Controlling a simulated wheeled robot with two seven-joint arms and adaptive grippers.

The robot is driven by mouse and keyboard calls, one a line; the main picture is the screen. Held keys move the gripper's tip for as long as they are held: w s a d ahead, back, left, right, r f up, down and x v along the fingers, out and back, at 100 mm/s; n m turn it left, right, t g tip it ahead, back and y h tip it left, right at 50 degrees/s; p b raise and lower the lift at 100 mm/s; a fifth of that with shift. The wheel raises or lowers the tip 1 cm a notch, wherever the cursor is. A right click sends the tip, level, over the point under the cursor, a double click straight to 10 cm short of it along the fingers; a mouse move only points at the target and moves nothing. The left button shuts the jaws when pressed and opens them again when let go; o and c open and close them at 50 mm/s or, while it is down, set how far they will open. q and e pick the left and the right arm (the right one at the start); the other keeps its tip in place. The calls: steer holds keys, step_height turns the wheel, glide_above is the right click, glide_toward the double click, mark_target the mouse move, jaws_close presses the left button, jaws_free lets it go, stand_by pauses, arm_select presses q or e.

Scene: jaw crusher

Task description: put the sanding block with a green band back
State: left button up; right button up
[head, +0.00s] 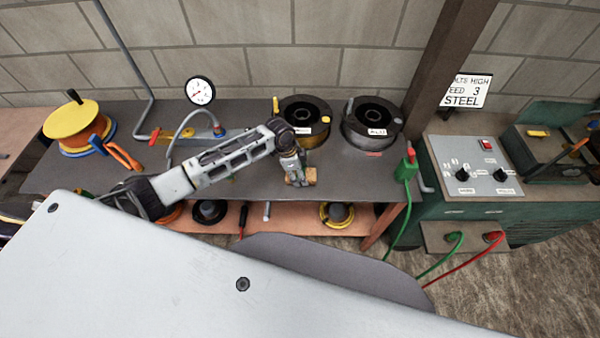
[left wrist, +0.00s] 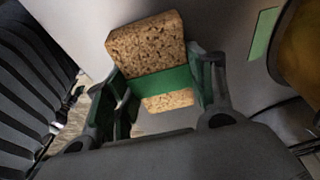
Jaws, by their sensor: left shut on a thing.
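The sanding block (left wrist: 150,55) is speckled tan-brown with a green band (left wrist: 160,85) around its middle. My left gripper (left wrist: 155,88) is shut on it, one finger at each side of the band. In the head view my left gripper (head: 295,170) points down by the front edge of the dark bench top (head: 350,180). A small tan part of the block (head: 309,175) shows there. I cannot tell its height above the bench. My right gripper is in neither view.
A green strip (left wrist: 263,33) lies on the grey surface beside the amber spool in the wrist view. A gauge (head: 200,91) and a hose are at the back left. A welder (head: 480,170) stands right.

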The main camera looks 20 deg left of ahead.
arm_select(q)
steer(key=shift+f, duration=0.1)
stand_by(0.3)
steer(key=o, duration=1)
steer(key=shift+v, duration=6.15)
